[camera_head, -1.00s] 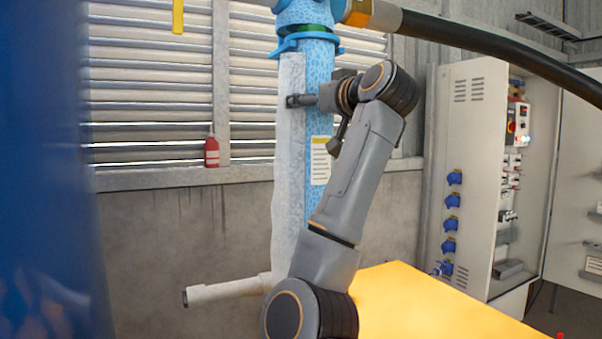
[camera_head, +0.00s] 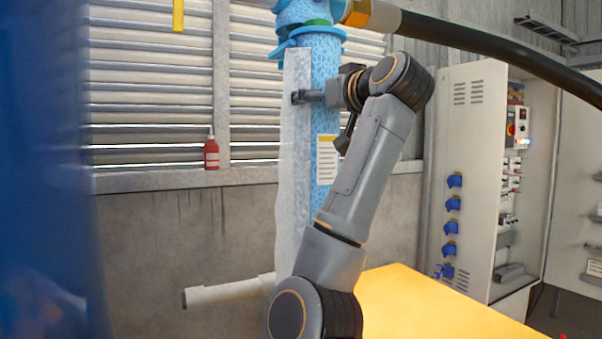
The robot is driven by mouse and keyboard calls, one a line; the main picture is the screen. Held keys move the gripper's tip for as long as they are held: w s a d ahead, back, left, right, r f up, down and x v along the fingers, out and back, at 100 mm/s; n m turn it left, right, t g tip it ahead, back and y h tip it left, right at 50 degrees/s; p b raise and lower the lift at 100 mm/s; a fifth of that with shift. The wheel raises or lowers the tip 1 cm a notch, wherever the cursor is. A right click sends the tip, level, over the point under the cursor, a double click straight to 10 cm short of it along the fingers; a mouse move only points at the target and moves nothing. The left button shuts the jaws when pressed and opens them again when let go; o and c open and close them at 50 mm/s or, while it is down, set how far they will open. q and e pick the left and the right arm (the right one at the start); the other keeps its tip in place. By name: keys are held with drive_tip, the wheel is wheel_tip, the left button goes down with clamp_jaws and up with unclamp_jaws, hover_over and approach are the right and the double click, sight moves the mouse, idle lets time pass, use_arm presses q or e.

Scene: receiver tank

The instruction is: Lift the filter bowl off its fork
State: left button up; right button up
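The filter bowl looks to be the tall blue speckled cylinder (camera_head: 327,100) with a pale upright strip (camera_head: 296,200) on its left side and a label on its front. A blue collar-like piece at its top, at left (camera_head: 282,48), looks to be the fork. The pale strip's top overlaps the collar in the picture; I cannot tell whether they touch. My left gripper is not in view.
A pale pipe (camera_head: 230,292) sticks out left below the bowl. A thick black hose (camera_head: 500,57) runs overhead to the right. A red bottle (camera_head: 211,154) stands on the window ledge. A yellow surface (camera_head: 420,305) and an open electrical cabinet (camera_head: 470,190) are at right.

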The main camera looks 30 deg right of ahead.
drive_tip(key=shift+s+a+r+b, duration=0.15)
drive_tip(key=shift+s+b, duration=0.1)
drive_tip(key=shift+s, duration=0.3)
drive_tip(key=shift+s+d+r+b, duration=0.1)
drive_tip(key=shift+s+b, duration=0.1)
drive_tip(key=shift+s, duration=0.3)
drive_tip(key=shift+s+a+r+b, duration=0.15)
drive_tip(key=shift+s+b, duration=0.1)
drive_tip(key=shift+s, duration=0.3)
drive_tip(key=shift+d, duration=0.1)
drive_tip(key=shift+s, duration=0.2)
drive_tip(key=s+b, duration=0.3)
drive_tip(key=s, duration=0.3)
drive_tip(key=shift+s+a, duration=0.2)
drive_tip(key=shift+s, duration=0.1)
idle(0.4)
